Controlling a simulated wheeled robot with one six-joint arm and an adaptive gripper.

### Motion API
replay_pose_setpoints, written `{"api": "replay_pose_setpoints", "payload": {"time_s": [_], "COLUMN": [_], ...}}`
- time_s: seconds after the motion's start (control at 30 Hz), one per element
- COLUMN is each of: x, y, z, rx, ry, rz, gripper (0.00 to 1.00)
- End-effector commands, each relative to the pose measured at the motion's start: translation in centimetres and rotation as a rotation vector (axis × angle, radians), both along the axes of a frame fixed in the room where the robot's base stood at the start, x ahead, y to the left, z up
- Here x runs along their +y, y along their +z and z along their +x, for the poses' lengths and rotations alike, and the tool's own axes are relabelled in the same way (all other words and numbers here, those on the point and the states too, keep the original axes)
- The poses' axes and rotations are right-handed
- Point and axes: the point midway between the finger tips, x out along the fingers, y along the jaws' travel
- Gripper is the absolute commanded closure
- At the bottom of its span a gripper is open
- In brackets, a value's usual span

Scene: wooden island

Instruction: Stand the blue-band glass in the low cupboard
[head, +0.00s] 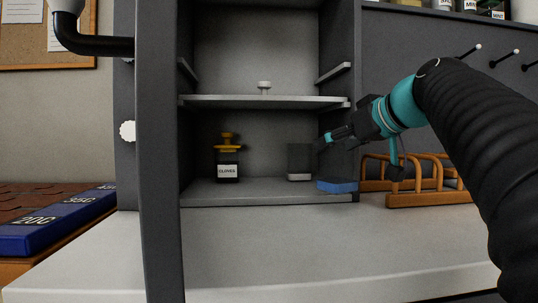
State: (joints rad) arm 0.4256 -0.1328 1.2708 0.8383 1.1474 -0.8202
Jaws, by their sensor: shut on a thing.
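A see-through glass (300,163) with a pale base is upright inside the low cupboard compartment (235,194), below the shelf. No blue band can be made out on it at this size. My gripper (323,142) reaches in from the right, its fingertips at the glass's upper right edge, shut on it. The glass's base is at or just above the cupboard floor; I cannot tell whether it touches.
A jar labelled CLOVES (228,165) with a yellow top stands left of the glass. A blue sponge-like block (338,186) lies at the right front. A wooden rack (425,199) stands outside, right.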

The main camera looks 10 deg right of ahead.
Motion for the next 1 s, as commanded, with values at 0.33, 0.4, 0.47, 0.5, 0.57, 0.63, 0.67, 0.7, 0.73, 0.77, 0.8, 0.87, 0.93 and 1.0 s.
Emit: {"api": "replay_pose_setpoints", "payload": {"time_s": [0.33, 0.4, 0.47, 0.5, 0.57, 0.63, 0.67, 0.7, 0.73, 0.77, 0.8, 0.87, 0.93, 1.0], "x": [2.7, 3.1, 3.2, 3.3, 3.4, 3.5, 3.6, 3.8, 4.0, 4.1, 4.3, 4.7, 5.1, 4.9], "y": [0.1, 0.1, 0.1, 0.1, 0.1, 0.1, 0.1, 0.1, 0.1, 0.1, 0.1, 0.1, 0.1, -1.2], "z": [7.1, 7.9, 8.4, 8.6, 8.8, 9.1, 9.3, 9.6, 9.9, 10.3, 10.8, 11.6, 12.6, 12.3], "rx": [0.0, 0.0, 0.0, 0.0, -0.001, -0.001, -0.001, -0.001, 0.0, 0.0, 0.001, 0.001, 0.0, 0.001], "ry": [-0.003, -0.004, -0.004, -0.004, -0.004, -0.004, -0.004, -0.004, -0.003, -0.004, -0.003, -0.002, -0.001, -0.004], "rz": [0.001, 0.001, 0.0, 0.0, 0.001, 0.001, 0.001, 0.001, 0.001, 0.001, 0.001, 0.001, 0.001, 0.002], "gripper": [0.72, 0.72, 0.72, 0.72, 0.72, 0.72, 0.72, 0.72, 0.72, 0.72, 0.72, 0.72, 0.72, 0.72]}}
